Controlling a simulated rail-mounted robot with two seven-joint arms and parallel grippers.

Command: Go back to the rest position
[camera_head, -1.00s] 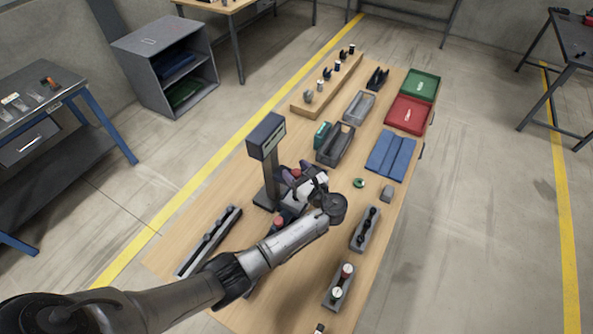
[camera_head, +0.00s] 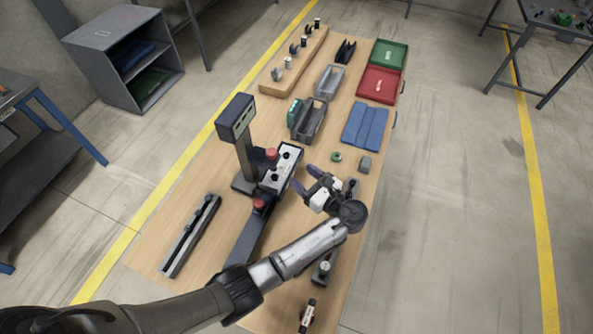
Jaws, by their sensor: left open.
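My left arm comes in from the lower left and reaches over the wooden table (camera_head: 215,176). My left gripper (camera_head: 303,176) is open and empty above the middle of the table. Its fingers point up and left, just right of the grey device with red knobs (camera_head: 279,166). I cannot tell whether it touches that device. The forearm and wrist hide part of the table's right side and the holder there. My right gripper is not in view.
A display on a post (camera_head: 237,120) stands left of the gripper. A long dark rail (camera_head: 190,236) lies at the left. Grey bins (camera_head: 308,122), a blue mat (camera_head: 367,125), a red tray (camera_head: 378,86) and a green tray (camera_head: 388,53) lie farther back. A grey shelf (camera_head: 128,58) stands beyond the table.

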